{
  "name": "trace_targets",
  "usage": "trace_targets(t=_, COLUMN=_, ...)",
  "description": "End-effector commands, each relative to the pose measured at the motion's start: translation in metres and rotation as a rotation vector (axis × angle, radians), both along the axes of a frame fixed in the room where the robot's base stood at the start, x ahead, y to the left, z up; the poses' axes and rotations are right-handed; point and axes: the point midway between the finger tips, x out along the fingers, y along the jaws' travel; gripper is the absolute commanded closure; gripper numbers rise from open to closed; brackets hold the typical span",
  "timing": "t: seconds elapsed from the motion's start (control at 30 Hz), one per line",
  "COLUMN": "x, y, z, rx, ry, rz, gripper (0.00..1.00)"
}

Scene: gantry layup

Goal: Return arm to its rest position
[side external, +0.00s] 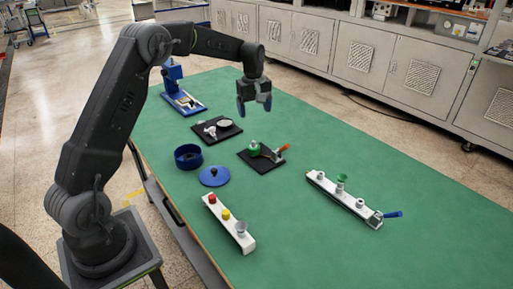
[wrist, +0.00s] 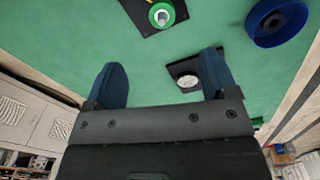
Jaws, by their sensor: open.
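My gripper (side external: 254,104) hangs above the green table (side external: 330,140), fingers pointing down. In the wrist view its two blue fingers (wrist: 163,86) stand wide apart with nothing between them. The gripper is open and empty, clear of all the objects. My arm reaches up from its base at the left and over the table, bent at the elbow.
Black plates (side external: 241,158) carry small parts. A blue bowl (side external: 188,157), blue disc (side external: 214,176), white rack with coloured knobs (side external: 229,222), white strip (side external: 345,203) and blue stand (side external: 183,101) share the table. Grey cabinets (side external: 385,65) line the back.

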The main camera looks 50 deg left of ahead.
Motion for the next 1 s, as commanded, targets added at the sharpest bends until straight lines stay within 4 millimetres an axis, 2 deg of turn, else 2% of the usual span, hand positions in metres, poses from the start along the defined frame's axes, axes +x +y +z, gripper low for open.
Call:
trace_targets(t=0.03, x=-0.007, y=-0.013, z=0.02, rx=0.01, ry=-0.022, rz=-0.05, gripper=0.21)
trace_targets(t=0.2, x=-0.046, y=-0.06, z=0.076, rx=0.047, ry=-0.091, rz=-0.267, gripper=0.21)
trace_targets(t=0.4, x=-0.109, y=-0.111, z=0.123, rx=0.102, ry=-0.171, rz=-0.526, gripper=0.21)
trace_targets(t=0.5, x=-0.144, y=-0.133, z=0.136, rx=0.134, ry=-0.211, rz=-0.655, gripper=0.21)
trace_targets(t=0.67, x=-0.205, y=-0.163, z=0.144, rx=0.189, ry=-0.272, rz=-0.857, gripper=0.21)
trace_targets(t=0.8, x=-0.255, y=-0.182, z=0.139, rx=0.243, ry=-0.324, rz=-1.026, gripper=0.21)
trace_targets(t=0.9, x=-0.283, y=-0.191, z=0.13, rx=0.277, ry=-0.354, rz=-1.127, gripper=0.21)
trace_targets(t=1.0, x=-0.303, y=-0.197, z=0.121, rx=0.303, ry=-0.375, rz=-1.201, gripper=0.21)
